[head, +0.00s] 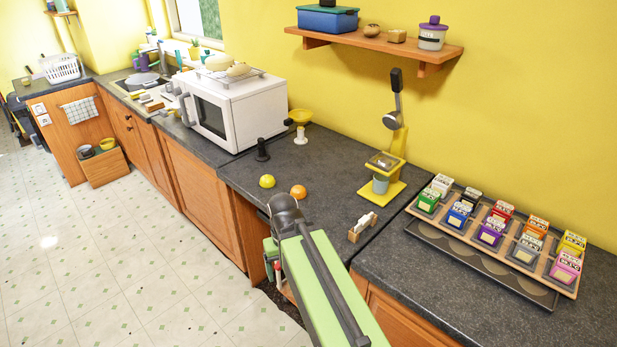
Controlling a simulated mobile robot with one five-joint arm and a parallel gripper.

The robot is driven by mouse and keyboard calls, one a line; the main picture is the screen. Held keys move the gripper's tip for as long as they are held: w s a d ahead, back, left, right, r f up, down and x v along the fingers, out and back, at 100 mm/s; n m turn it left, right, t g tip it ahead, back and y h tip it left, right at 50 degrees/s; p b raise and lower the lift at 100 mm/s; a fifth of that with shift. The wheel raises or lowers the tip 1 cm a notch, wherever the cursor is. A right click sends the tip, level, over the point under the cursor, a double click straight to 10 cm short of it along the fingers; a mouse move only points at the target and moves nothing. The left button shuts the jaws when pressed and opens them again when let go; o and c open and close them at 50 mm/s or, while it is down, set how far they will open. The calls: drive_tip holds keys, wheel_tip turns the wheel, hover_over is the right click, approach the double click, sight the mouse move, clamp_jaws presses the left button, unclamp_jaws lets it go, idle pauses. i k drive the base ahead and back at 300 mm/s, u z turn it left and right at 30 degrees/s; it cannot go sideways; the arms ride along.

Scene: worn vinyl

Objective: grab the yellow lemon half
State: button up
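The yellow lemon half (267,181) sits on the dark grey counter near its front edge, in the middle of the head view. An orange half (298,191) sits just to its right, a small gap apart. My green arm with its dark joint rises from the bottom of the view, and the joint shows just below the orange half. My gripper cannot be made out; the arm appears to hide it.
A yellow press (383,190) and a small wooden holder (362,227) stand right of the fruit. Behind are a black piece (262,150), a white-based yellow dish (300,117) and a white microwave (231,108). A rack of coloured boxes (484,258) lies right.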

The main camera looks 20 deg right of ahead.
sight(267, 181)
drive_tip(key=z, duration=0.15)
drive_tip(key=k, duration=1.3)
drive_tip(key=u, duration=0.7)
drive_tip(key=i, duration=1.15)
drive_tip(key=u, duration=0.6)
drive_tip(key=i, duration=2.15)
drive_tip(key=z, duration=0.8)
drive_tip(key=k, duration=0.85)
drive_tip(key=z, duration=0.2)
drive_tip(key=i, duration=0.45)
drive_tip(key=u, duration=0.05)
